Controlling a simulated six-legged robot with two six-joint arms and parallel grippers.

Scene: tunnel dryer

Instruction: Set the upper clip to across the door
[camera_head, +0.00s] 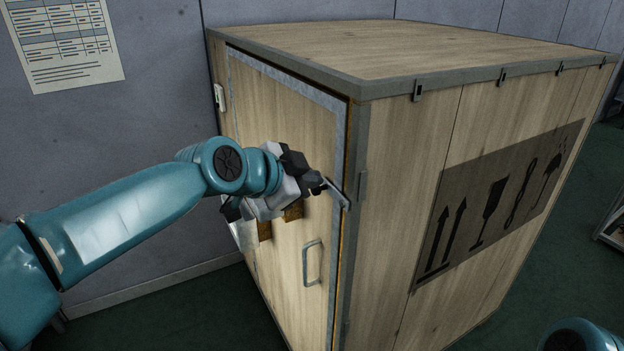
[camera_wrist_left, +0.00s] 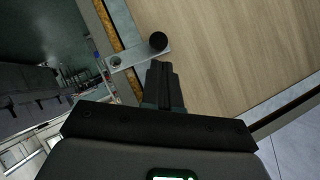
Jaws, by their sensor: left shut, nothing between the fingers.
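The upper clip (camera_head: 338,193) is a short grey metal bar at the right edge of the wooden door (camera_head: 285,125). In the left wrist view the clip (camera_wrist_left: 140,57) has a small pivot at its left end and a round black knob (camera_wrist_left: 158,41) at its right end. The bar crosses the orange-brown door edge, with the knob over the wood panel. My left gripper (camera_head: 318,186) is shut and empty beside the clip. In the left wrist view its fingertips (camera_wrist_left: 161,68) are just below the knob; I cannot tell whether they touch. My right gripper is out of view.
A grey pull handle (camera_head: 312,262) is lower on the door. The wooden cabinet (camera_head: 400,150) has a grey metal frame and printed arrows on its right side. A wall with a paper chart (camera_head: 65,42) stands behind my left arm. Green floor (camera_head: 545,290) is open at the right.

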